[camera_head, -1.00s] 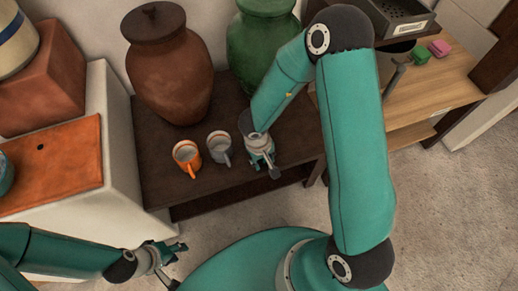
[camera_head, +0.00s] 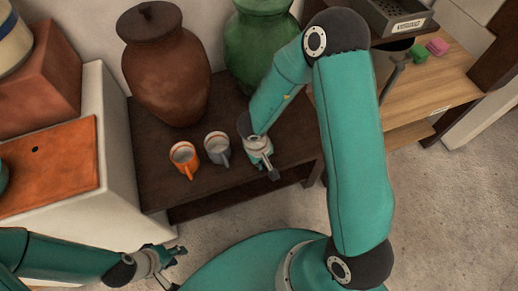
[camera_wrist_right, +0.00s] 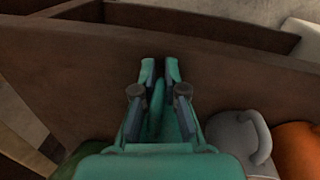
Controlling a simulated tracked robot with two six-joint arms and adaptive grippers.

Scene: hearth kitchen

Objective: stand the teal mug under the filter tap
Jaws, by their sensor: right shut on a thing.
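My right gripper (camera_head: 262,168) is at the front of the dark low table, right of a grey mug. In the right wrist view its fingers (camera_wrist_right: 160,75) are closed around a narrow teal piece (camera_wrist_right: 157,100), which looks like the teal mug's handle. In the head view a dark bluish rim (camera_head: 243,123) shows beside my right forearm; the rest of the mug is hidden. I cannot tell if it touches the table. My left gripper (camera_head: 174,265) is open and empty, low at the left. No tap can be made out; a white crock with a blue stripe (camera_head: 16,45) is cut off at top left.
The grey mug (camera_head: 217,148) and an orange mug (camera_head: 184,158) stand close left of my right gripper. A brown lidded jar (camera_head: 166,70) and a green jar (camera_head: 258,45) stand behind. An orange slab (camera_head: 60,165) tops the white block at left.

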